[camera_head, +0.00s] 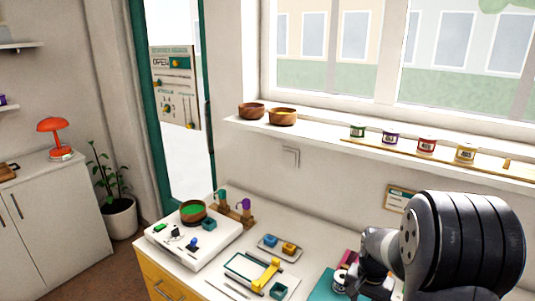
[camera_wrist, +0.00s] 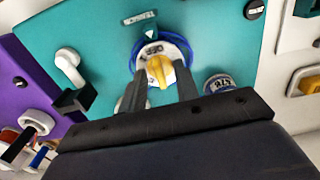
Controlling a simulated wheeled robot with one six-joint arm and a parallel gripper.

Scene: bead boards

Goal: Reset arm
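My arm comes in at the right of the head view, with my gripper (camera_head: 352,282) low over the teal board (camera_head: 322,290) at the table's right. In the wrist view, the two dark fingers of my gripper (camera_wrist: 160,78) stand apart over the teal board (camera_wrist: 105,45). A yellow piece (camera_wrist: 160,70) on a round white part with a blue rim (camera_wrist: 176,42) shows between the fingers. I cannot tell whether the fingers touch it. The lower wrist view is hidden by my gripper's body.
A small blue-and-white jar (camera_wrist: 219,84) is right of the fingers, and a white hook-like part (camera_wrist: 67,62) is left. A white board (camera_head: 195,243) with a bowl, a small tray (camera_head: 280,246) and a yellow-handled tool (camera_head: 266,274) lie on the table. A window shelf (camera_head: 320,137) runs above.

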